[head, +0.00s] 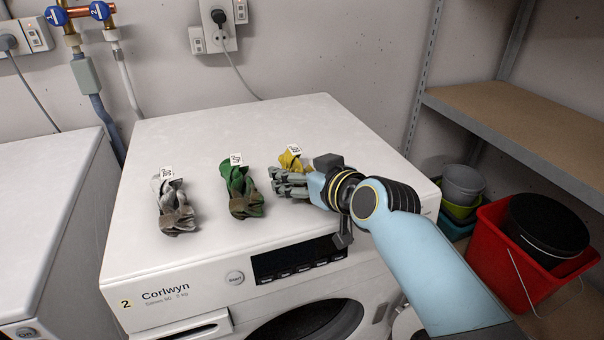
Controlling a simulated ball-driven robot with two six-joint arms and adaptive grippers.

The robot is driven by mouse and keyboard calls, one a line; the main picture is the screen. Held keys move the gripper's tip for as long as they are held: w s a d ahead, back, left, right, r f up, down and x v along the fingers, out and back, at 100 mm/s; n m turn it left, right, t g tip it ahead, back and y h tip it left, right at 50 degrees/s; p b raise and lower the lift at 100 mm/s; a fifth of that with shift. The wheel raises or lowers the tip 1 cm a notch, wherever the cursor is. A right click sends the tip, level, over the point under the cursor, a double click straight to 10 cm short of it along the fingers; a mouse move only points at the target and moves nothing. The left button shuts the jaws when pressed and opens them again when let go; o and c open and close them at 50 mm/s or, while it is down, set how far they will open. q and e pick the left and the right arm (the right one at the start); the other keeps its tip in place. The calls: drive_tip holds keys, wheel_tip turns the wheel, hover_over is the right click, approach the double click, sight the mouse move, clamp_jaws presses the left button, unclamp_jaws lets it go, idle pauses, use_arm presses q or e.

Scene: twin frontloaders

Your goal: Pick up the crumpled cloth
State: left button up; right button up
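Three crumpled cloths lie in a row on top of the white washing machine (220,125). The grey-white cloth (172,205) is at the left, the green cloth (240,185) in the middle and the yellow cloth (288,160) at the right. Each has a small white printed tag at its far end. My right gripper (280,182) is at the near part of the yellow cloth and covers much of it. Its fingers point left, and whether they close on the cloth or only lie over it is not clear. My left gripper is not in view.
A second white machine (45,190) stands at the left, across a narrow gap. Pipes with blue valves (100,12) and sockets (218,25) are on the back wall. A brown shelf (520,125) is at the right, above a red bucket (500,265). The machine top's left and back are clear.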

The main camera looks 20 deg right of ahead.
sight(304, 167)
drive_tip(key=c, duration=1.2)
drive_tip(key=shift+r, duration=0.5)
drive_tip(key=r, duration=0.2)
drive_tip(key=r+p, duration=0.1)
drive_tip(key=shift+s+d+r, duration=0.25)
drive_tip(key=shift+d+r, duration=0.05)
drive_tip(key=shift+r, duration=0.05)
drive_tip(key=s+d+r, duration=0.6)
drive_tip(key=s+d, duration=0.1)
drive_tip(key=s+a+r+n+y, duration=0.1)
drive_tip(key=r, duration=0.2)
drive_tip(key=s+a+r+n+g+y, duration=0.1)
drive_tip(key=s+r, duration=0.1)
drive_tip(key=r, duration=0.1)
drive_tip(key=s+a+r+n+y+b, duration=0.1)
drive_tip(key=s+r, duration=0.1)
drive_tip(key=r, duration=0.1)
drive_tip(key=shift+s+y, duration=0.1)
drive_tip(key=shift+y, duration=0.2)
